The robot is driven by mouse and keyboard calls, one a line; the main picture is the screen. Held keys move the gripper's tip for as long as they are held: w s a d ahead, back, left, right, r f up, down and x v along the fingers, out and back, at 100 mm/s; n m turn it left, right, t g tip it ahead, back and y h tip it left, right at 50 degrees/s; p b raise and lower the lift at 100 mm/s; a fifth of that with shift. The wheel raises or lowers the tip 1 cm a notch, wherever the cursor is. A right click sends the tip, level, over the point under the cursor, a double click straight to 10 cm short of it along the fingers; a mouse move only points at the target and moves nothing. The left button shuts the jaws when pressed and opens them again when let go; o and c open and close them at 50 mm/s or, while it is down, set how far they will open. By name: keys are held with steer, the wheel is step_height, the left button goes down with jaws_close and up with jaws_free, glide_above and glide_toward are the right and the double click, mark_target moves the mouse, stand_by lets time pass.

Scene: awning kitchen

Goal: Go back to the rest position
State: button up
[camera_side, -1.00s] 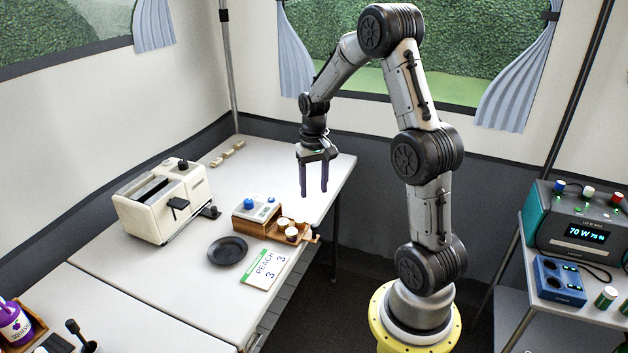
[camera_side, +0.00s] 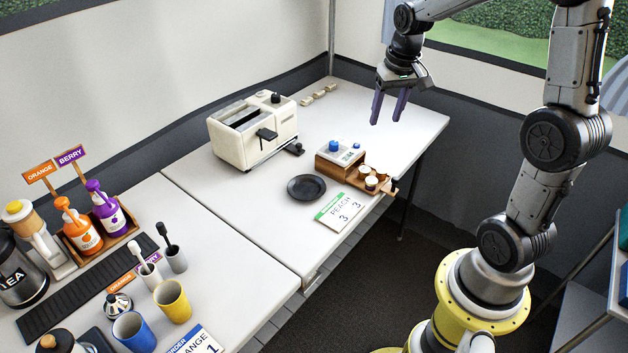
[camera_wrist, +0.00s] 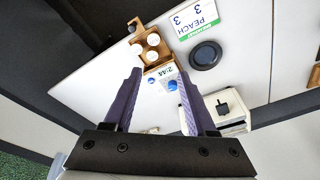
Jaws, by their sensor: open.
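My gripper (camera_side: 389,106) hangs in the air above the right part of the far table, its two purple fingers apart with nothing between them. In the wrist view my gripper (camera_wrist: 158,104) is open over the table, with the wooden tray and timer seen below and beyond the fingertips. My arm rises from a yellow base at the right of the side view. No rest position is marked in the frames.
Below stand a cream toaster (camera_side: 254,130), a dark plate (camera_side: 306,188), a PEACH card (camera_side: 341,211), and a wooden tray (camera_side: 384,187) with small cups and a timer (camera_side: 345,153). Squeeze bottles (camera_side: 80,228) and cups (camera_side: 172,301) stand on the near table. Air around the gripper is clear.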

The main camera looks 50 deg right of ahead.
steer(key=s+a+r+n+t, duration=0.2)
steer(key=s+a+r, duration=0.15)
steer(key=a, duration=0.25)
steer(key=s+a+r+n+t, duration=0.1)
steer(key=s+a+r+n, duration=0.15)
steer(key=a+r, duration=0.3)
steer(key=s+a+f+n, duration=0.1)
steer(key=s+a, duration=0.2)
steer(key=s, duration=0.2)
steer(key=s+a+f+n+y, duration=0.1)
steer(key=s+a+f, duration=0.1)
steer(key=s, duration=0.3)
steer(key=shift+s+a+f+t, duration=0.2)
steer(key=shift+s+a+t, duration=0.2)
